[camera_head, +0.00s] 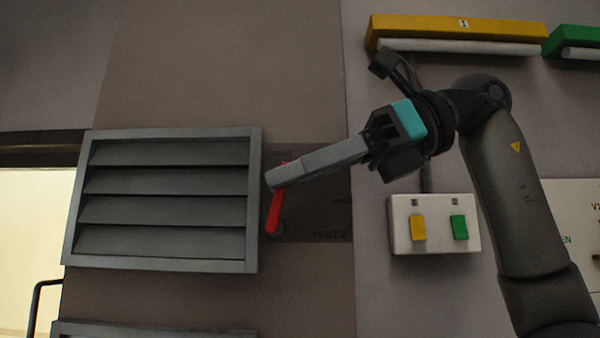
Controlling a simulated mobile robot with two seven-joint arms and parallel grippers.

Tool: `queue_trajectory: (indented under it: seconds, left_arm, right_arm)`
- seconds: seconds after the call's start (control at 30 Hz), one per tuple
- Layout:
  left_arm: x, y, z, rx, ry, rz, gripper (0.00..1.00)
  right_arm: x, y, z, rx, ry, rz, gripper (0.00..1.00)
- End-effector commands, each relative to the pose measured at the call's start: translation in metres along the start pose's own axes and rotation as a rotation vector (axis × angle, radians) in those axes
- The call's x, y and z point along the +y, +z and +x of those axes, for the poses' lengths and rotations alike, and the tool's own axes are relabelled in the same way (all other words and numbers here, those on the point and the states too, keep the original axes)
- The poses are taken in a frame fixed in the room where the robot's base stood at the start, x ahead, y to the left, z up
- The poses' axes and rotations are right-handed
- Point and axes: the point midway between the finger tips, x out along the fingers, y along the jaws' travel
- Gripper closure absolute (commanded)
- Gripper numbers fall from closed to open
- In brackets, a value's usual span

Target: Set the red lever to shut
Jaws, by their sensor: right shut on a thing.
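The red lever (274,212) is on a dark plate (320,215) marked "VENT 2", just right of a grey louvred vent (165,195). It points up from a round pivot near its lower end, its top leaning slightly right. My right gripper (277,180) reaches in from the right with its long grey fingers across the lever's upper part and is shut on it. The fingers hide part of the lever; a little red shows above them. Small words above and right of the lever are too faint to read. My left gripper is out of view.
A pale box (434,243) with a yellow button (418,228) and a green button (459,227) is on the wall below my right wrist. A yellow housing (455,29) and a green one (575,40) are above. A bright opening with a dark rail is at the left.

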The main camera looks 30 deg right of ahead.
Motion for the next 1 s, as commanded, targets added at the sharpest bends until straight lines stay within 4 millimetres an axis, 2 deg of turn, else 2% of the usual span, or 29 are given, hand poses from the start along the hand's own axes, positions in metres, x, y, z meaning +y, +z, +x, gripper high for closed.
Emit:
queue_trajectory:
  seconds: [0.23,0.27,0.5,0.87,1.0]
  left_arm:
    - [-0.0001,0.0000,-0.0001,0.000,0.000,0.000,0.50]
    - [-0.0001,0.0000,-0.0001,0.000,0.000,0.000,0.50]
    - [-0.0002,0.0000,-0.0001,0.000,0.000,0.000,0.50]
    - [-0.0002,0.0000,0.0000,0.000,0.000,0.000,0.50]
    - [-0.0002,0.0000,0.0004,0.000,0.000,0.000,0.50]
  right_arm:
    - [-0.0001,0.0006,-0.0005,-0.003,-0.001,0.000,1.00]
    - [-0.0001,0.0006,-0.0005,-0.003,-0.001,0.000,0.84]
    - [-0.0001,0.0003,-0.0003,-0.002,-0.001,0.000,0.57]
    - [-0.0002,0.0000,-0.0002,-0.002,-0.001,0.000,0.57]
    - [-0.0002,0.0006,-0.0059,-0.004,-0.002,0.000,0.57]
